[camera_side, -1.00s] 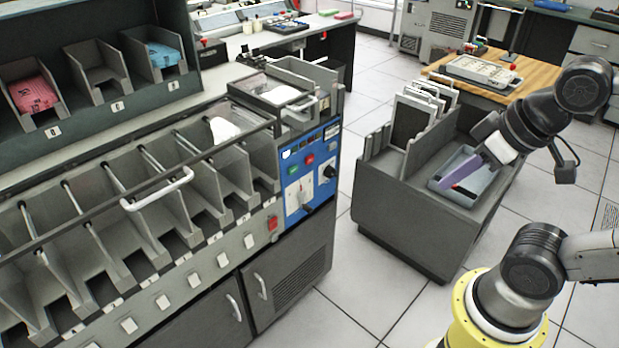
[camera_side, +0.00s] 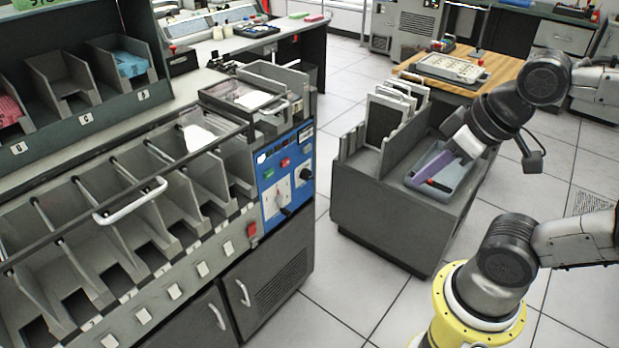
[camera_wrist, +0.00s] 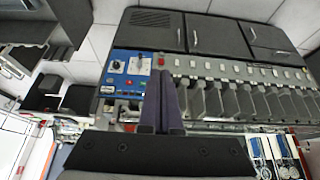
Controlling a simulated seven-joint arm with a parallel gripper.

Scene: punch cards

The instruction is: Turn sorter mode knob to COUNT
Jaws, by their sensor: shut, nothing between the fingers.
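The card sorter's blue control panel (camera_side: 286,172) is on the end of the long grey machine. It has a pale plate with a knob (camera_side: 283,203) at lower left and a dark knob (camera_side: 305,173) at upper right. The wrist view shows the panel upside down, with the plate knob (camera_wrist: 139,64) and the dark knob (camera_wrist: 117,67) left of my fingers. The knob markings are too small to read. My gripper (camera_side: 417,183) has purple fingers, shut and empty, and appears over the grey tray in the side view. It is well apart from the panel.
A grey cart (camera_side: 385,225) with upright panels stands between the sorter and my arm. A clear cover with a white handle (camera_side: 130,203) spans the sorter pockets. Floor is open between sorter and cart.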

